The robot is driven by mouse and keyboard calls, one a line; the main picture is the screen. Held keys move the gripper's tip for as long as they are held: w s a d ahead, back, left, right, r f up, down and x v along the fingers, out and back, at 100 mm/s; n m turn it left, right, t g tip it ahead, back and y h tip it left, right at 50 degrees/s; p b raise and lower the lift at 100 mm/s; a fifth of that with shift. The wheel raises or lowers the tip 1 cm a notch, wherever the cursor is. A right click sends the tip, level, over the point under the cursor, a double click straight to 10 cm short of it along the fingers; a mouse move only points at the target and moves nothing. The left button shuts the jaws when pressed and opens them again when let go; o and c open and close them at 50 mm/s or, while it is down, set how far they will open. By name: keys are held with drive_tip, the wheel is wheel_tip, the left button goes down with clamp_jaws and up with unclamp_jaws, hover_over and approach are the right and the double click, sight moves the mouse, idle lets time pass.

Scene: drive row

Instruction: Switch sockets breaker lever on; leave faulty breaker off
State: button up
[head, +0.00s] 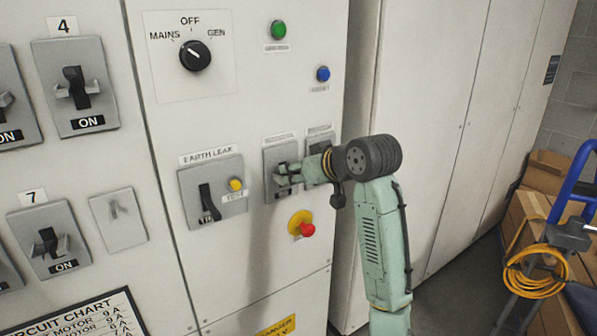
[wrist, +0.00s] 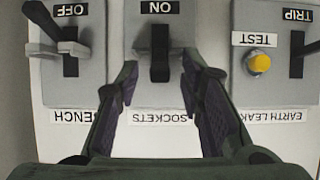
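The sockets breaker (wrist: 140,91) is a grey plate in the middle of the wrist view, which is upside down; its window reads ON. Its black lever (wrist: 159,56) stands between the fingertips, with a gap on each side. My gripper (wrist: 160,68) is open and empty. In the head view my gripper (head: 287,176) is at the sockets breaker (head: 273,157) and covers much of it. The bench breaker (wrist: 88,88) beside it reads OFF, its lever (wrist: 58,40) tilted. It is partly hidden by my arm in the head view (head: 322,137). No fault mark shows.
The earth leak unit (head: 225,175) stands left of the sockets breaker, with a yellow test button (head: 235,185); its window reads TRIP in the wrist view. A red stop button (head: 307,230) sits just below. Boxes (head: 545,175) and a blue trolley (head: 580,180) stand far right.

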drive_tip(key=v, duration=1.2)
drive_tip(key=shift+a, duration=0.15)
